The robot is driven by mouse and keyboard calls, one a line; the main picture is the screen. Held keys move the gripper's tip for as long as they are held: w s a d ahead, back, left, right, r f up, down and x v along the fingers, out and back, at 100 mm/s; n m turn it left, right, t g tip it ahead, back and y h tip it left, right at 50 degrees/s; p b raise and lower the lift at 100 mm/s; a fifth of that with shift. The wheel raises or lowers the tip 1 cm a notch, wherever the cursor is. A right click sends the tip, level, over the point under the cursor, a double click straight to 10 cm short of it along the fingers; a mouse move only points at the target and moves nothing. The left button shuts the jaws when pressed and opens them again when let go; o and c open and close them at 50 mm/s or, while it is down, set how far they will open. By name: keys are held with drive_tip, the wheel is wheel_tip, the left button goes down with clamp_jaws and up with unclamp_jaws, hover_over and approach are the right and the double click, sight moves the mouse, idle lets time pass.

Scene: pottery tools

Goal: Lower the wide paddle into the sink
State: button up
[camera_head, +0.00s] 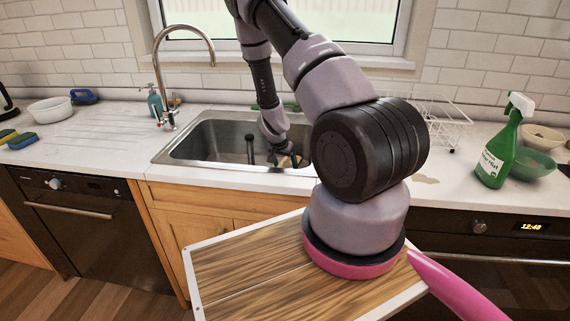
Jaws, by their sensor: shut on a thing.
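The sink (185,150) is a steel basin set in the white counter below the window. My gripper (275,157) is inside the sink opening, towards its right side, pointing down. It is shut on a small tan, wooden-looking piece, which I take to be the wide paddle (288,161). Only a little of the paddle shows; its full shape is hidden by the gripper and the view is small. I cannot tell whether it touches the sink bottom. A dark upright shape (250,150) stands just left of the gripper in the basin.
A curved tap (160,75) rises at the sink's back left. A blue soap bottle (154,101) stands behind it. A white wire rack (440,120), a green spray bottle (497,145) and bowls (535,163) stand to the right.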

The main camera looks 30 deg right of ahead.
drive_tip(key=shift+f, duration=2.3)
idle(1.1)
drive_tip(key=o, duration=1.2)
drive_tip(key=shift+c, duration=0.2)
drive_tip(key=shift+r, duration=0.1)
